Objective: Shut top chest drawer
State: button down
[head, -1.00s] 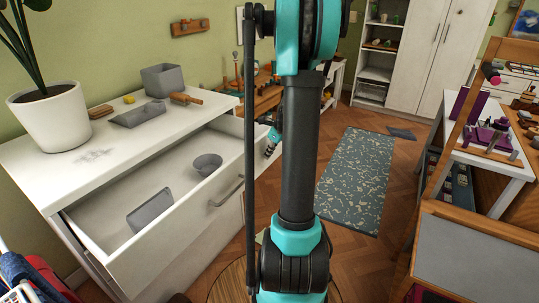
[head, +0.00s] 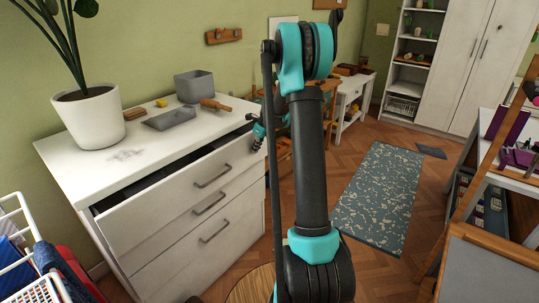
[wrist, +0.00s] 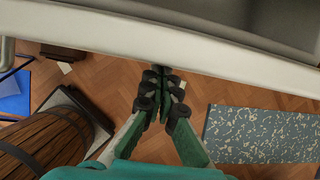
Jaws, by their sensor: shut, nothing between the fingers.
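The white chest (head: 80,160) stands at the left in the head view. Its top drawer (head: 150,213) is partly open, with a dark narrow gap between its front and the chest top; its contents are hidden from the head camera. The drawers below look shut. My gripper (head: 257,134) is at the right end of the top drawer's front, partly behind my arm. In the wrist view my gripper (wrist: 164,72) is shut and empty, its fingertips at the white edge of the drawer (wrist: 200,50). I cannot tell whether they touch it.
On the chest top are a potted plant (head: 92,120), a grey box (head: 194,86), a grey tray (head: 170,119) and a wooden tool (head: 215,105). A white wire basket (head: 25,250) is at the lower left. Floor with a patterned rug (head: 380,200) is open at the right.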

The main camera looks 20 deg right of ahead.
aim_at(250, 132)
jog(key=w+a, duration=0.2)
jog(key=w, duration=0.1)
jog(key=w+a, duration=0.1)
jog(key=w, duration=0.1)
jog(key=shift+a, duration=0.3)
jog(key=v, duration=1.1)
jog(key=shift+r, duration=0.15)
jog(key=shift+s+d+r, duration=0.1)
jog(key=shift+s+r, duration=0.05)
jog(key=shift+r, duration=0.1)
jog(key=shift+s, duration=0.35)
jog(key=s+a+f+n+h, duration=0.1)
jog(key=s+f+n, duration=0.2)
jog(key=s+n, duration=0.6)
jog(key=s+a+f+n, duration=0.1)
jog(key=s+f+n, duration=0.3)
jog(key=s+n, duration=0.6)
jog(key=s+f+n+h, duration=0.1)
jog(key=s+f+n, duration=0.3)
jog(key=s, duration=1.8)
jog(key=n, duration=0.5)
jog(key=shift+a+f+n+t+h, duration=0.2)
jog(key=shift+a+n+t+h, duration=0.1)
jog(key=shift+a+n, duration=0.1)
